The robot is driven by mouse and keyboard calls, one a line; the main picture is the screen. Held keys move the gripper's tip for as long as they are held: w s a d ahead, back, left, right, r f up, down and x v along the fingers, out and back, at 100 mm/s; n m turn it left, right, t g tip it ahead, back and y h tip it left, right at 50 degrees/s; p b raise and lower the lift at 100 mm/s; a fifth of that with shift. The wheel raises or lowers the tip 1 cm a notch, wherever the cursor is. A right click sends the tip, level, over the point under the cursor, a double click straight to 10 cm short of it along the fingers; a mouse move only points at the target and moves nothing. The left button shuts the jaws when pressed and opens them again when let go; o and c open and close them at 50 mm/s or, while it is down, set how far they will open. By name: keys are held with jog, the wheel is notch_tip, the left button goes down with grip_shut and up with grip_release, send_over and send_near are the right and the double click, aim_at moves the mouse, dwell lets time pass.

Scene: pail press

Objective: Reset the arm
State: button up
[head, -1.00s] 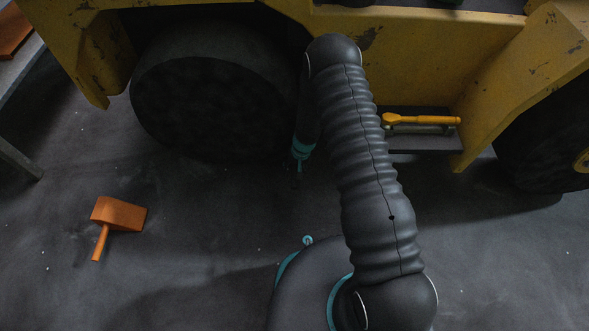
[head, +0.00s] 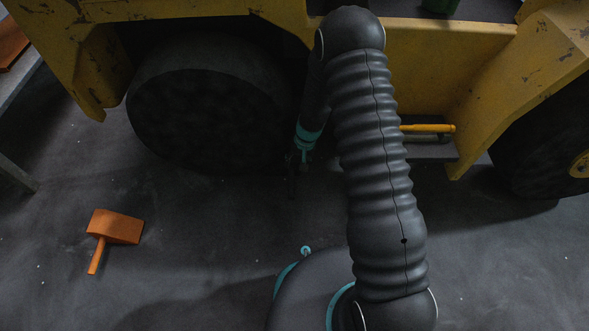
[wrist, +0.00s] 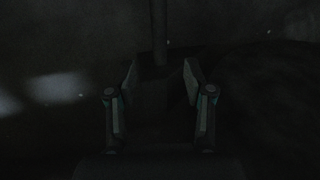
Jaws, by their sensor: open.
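My arm rises from my base and bends over in front of the yellow machine in the head view. My gripper (head: 294,172) hangs below the teal ring of the wrist, near the machine's large black wheel, and is dark and partly hard to make out. In the wrist view my gripper (wrist: 158,85) shows two fingers spread apart, open, with nothing seen between them but dark floor.
The yellow machine (head: 470,60) fills the back. Its big wheel (head: 205,120) stands left of my arm. A yellow-handled tool (head: 430,128) lies on its step, partly behind my arm. Floor beside my base is clear.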

jog(key=shift+d+r, duration=0.1)
jog(key=shift+r, duration=0.4)
jog(key=s+r+g, duration=0.2)
jog(key=s+r, duration=0.1)
jog(key=s, duration=0.5)
jog(key=s+d+r+t+p, duration=0.1)
jog(key=s+r, duration=0.4)
jog(key=r, duration=0.8)
jog(key=s+d+r+t+h+p, duration=0.1)
jog(key=s+d+r, duration=0.5)
jog(key=r, duration=0.8)
jog(key=s+d+r+t+h+p, duration=0.1)
jog(key=s+r, duration=0.5)
jog(key=r, duration=0.7)
jog(key=d+t+p, duration=0.1)
jog(key=d+p, duration=0.1)
jog(key=p, duration=0.1)
jog(key=shift+s+d+r+n+t, duration=0.25)
jog(key=shift+d+r+n+t, duration=0.05)
jog(key=shift+r+n, duration=0.1)
jog(key=shift+o, duration=0.2)
jog(key=s+d+r+t+p, duration=0.1)
jog(key=s+r+t, duration=0.2)
jog(key=r, duration=0.4)
jog(key=shift+r+p, duration=0.2)
jog(key=shift+p, duration=0.1)
